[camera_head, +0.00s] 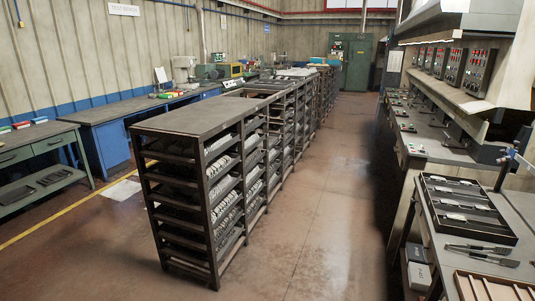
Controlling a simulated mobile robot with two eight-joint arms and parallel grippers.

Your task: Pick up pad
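Neither of my grippers shows in the head view. No single pad can be told for certain from this distance. A dark compartment tray (437,221) lies on the workbench at the right, with several small pale pieces (455,217) in its slots. These may be pads, but they are too small to tell. Two dark flat items with pale ends (480,248) lie on the bench just in front of the tray. Many grey curved parts (222,188) fill the shelves of the metal rack in the middle.
The long dark rack (190,122) stands in the middle of the floor (305,235). An open aisle runs between it and the right workbench. A wooden slotted tray (490,288) sits at the lower right. A green bench (45,150) and blue cabinets (112,148) line the left wall.

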